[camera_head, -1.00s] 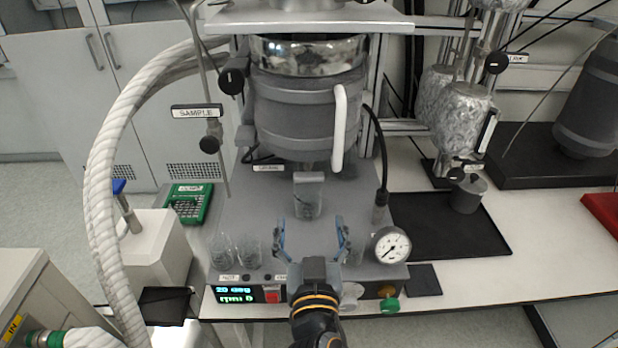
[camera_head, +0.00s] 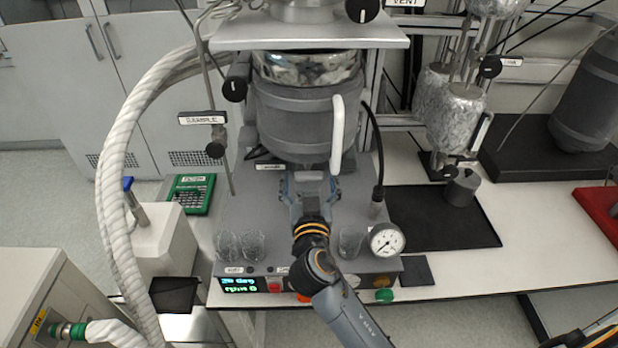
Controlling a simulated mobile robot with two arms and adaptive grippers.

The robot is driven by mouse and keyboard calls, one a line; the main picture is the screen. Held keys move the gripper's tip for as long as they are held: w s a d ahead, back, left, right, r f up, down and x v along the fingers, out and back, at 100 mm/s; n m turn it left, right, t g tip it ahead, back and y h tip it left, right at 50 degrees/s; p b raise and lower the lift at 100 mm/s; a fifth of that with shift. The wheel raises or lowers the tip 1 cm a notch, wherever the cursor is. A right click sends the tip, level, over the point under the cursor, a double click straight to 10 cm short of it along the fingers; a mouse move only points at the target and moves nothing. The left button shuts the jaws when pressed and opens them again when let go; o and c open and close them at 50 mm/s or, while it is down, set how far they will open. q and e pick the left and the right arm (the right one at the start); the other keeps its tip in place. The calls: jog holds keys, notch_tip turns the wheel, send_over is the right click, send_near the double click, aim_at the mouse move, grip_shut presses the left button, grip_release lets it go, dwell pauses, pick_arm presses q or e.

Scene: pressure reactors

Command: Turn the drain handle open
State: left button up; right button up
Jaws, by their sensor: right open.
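The grey reactor vessel (camera_head: 290,115) hangs under a shelf, with a shiny metal band at its top. A long white handle (camera_head: 337,135) stands upright at its front right. A small label (camera_head: 270,167), too blurred to read surely, sits below the vessel. The drain outlet and any handle at it are mostly hidden behind my right gripper (camera_head: 309,178). That gripper is open, just under the vessel's bottom, its two fingers pointing away from me and left of the white handle's lower end. I cannot tell whether it touches anything. My left gripper is not in view.
Glass beakers (camera_head: 252,244) stand at the front left of the grey base, and another (camera_head: 350,243) beside the pressure gauge (camera_head: 387,240). A black hose drops at the right. A thick white hose (camera_head: 115,200) curves at the left. A black tray (camera_head: 440,218) lies right.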

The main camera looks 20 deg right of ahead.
jog(key=c, duration=1.1)
jog(key=shift+c, duration=0.2)
jog(key=n, duration=0.8)
jog(key=shift+a+n, duration=0.1)
jog(key=shift+n, duration=0.2)
jog(key=n+p, duration=0.1)
jog(key=n, duration=0.3)
jog(key=shift+n, duration=0.3)
jog(key=n+p, duration=0.2)
jog(key=n, duration=0.2)
jog(key=shift+f+n, duration=0.15)
jog(key=shift+n, duration=0.15)
